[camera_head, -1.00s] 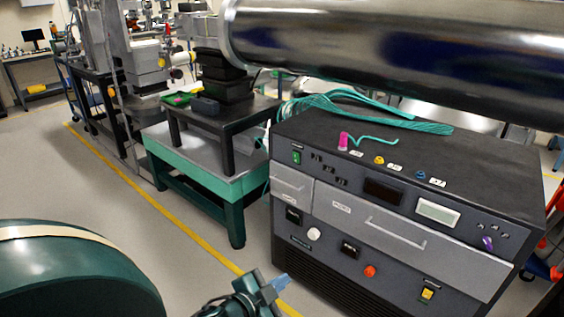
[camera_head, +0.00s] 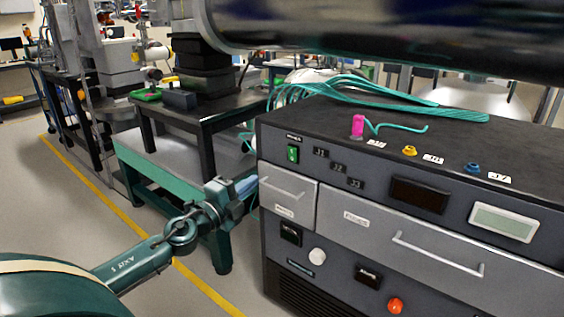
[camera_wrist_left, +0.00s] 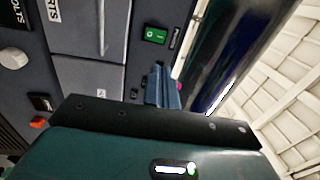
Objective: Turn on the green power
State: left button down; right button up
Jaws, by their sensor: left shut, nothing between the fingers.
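The green power switch (camera_head: 293,154) is a small green rocker at the upper left of the dark cabinet's front panel (camera_head: 273,135). It also shows in the left wrist view (camera_wrist_left: 155,35), up ahead of the fingers. My left gripper (camera_head: 247,186) is shut and empty. In the head view it is to the left of the cabinet and lower than the switch, and its fingertips point toward the panel. In the left wrist view its blue fingers (camera_wrist_left: 160,85) are together, apart from the switch. My right gripper is not in view.
Below the switch is a grey drawer (camera_head: 287,196) with a handle. Sockets, a white knob (camera_head: 317,256) and a red button (camera_head: 395,305) share the panel. Teal cables (camera_head: 350,90) lie on top. A large metal cylinder (camera_head: 380,35) hangs above. A green-framed table (camera_head: 190,165) stands at the left.

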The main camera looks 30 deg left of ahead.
aim_at(291, 149)
pick_arm(q)
jog(key=shift+w+a+r, duration=0.2)
jog(key=shift+w+a, duration=0.05)
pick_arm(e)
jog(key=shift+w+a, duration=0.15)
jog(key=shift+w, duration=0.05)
pick_arm(q)
jog(key=w, duration=0.4)
jog(key=w+r, duration=0.1)
jog(key=w, duration=0.3)
jog(key=w+d, duration=0.1)
jog(key=w, duration=0.3)
jog(key=shift+w+r+p, duration=0.25)
jog(key=shift+p, duration=0.1)
jog(key=shift+w+d, duration=0.1)
jog(key=shift+w, duration=0.5)
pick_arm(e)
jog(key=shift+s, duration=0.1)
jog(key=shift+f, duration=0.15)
pick_arm(q)
jog(key=shift+r, duration=0.1)
